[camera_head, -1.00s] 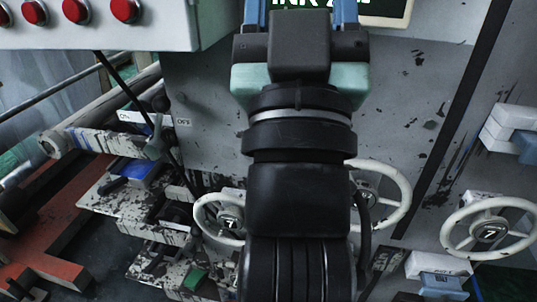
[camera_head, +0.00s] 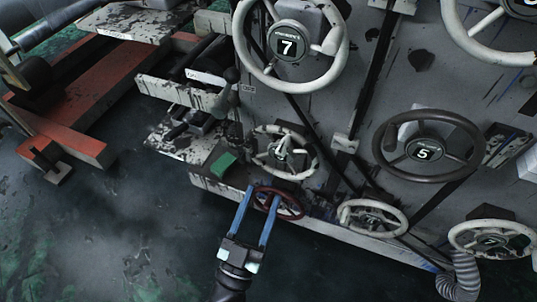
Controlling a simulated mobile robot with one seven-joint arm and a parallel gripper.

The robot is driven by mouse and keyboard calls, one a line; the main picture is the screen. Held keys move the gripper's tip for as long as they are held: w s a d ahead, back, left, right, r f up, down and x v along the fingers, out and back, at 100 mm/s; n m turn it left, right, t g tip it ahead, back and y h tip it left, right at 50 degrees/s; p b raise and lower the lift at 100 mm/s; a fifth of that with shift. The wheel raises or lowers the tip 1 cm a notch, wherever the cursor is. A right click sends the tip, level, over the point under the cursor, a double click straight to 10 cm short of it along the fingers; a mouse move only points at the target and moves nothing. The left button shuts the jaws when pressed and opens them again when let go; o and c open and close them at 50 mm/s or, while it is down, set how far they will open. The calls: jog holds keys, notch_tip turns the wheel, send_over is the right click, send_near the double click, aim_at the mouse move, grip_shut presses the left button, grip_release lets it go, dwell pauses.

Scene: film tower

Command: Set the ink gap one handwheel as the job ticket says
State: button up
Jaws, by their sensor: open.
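My gripper (camera_head: 262,194) is at the lower middle, its two blue fingers apart and pointing up the picture. The fingertips overlap the left part of a small dark red handwheel (camera_head: 291,207) low on the machine; I cannot tell whether they touch it. Above it is a white handwheel (camera_head: 262,163) whose number is hard to read. A larger white handwheel marked 7 (camera_head: 337,47) is at the top and a dark one marked 5 (camera_head: 385,152) at the right. No label naming ink gap one is readable, and no job ticket is in view.
More white handwheels stand low at the right (camera_head: 345,222) and far right (camera_head: 455,238). A ribbed grey hose (camera_head: 462,278) hangs at the lower right. Red beams (camera_head: 85,105) and a green block (camera_head: 222,165) are left. The dark floor (camera_head: 110,235) is open at the lower left.

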aim_at(283, 148)
jog(key=x, duration=0.4)
jog(key=b+x, duration=0.1)
jog(key=x, duration=0.7)
jog(key=shift+w+d+f, duration=0.2)
jog(key=shift+d+f, duration=0.05)
jog(key=shift+d, duration=0.05)
grip_shut()
dwell(0.9)
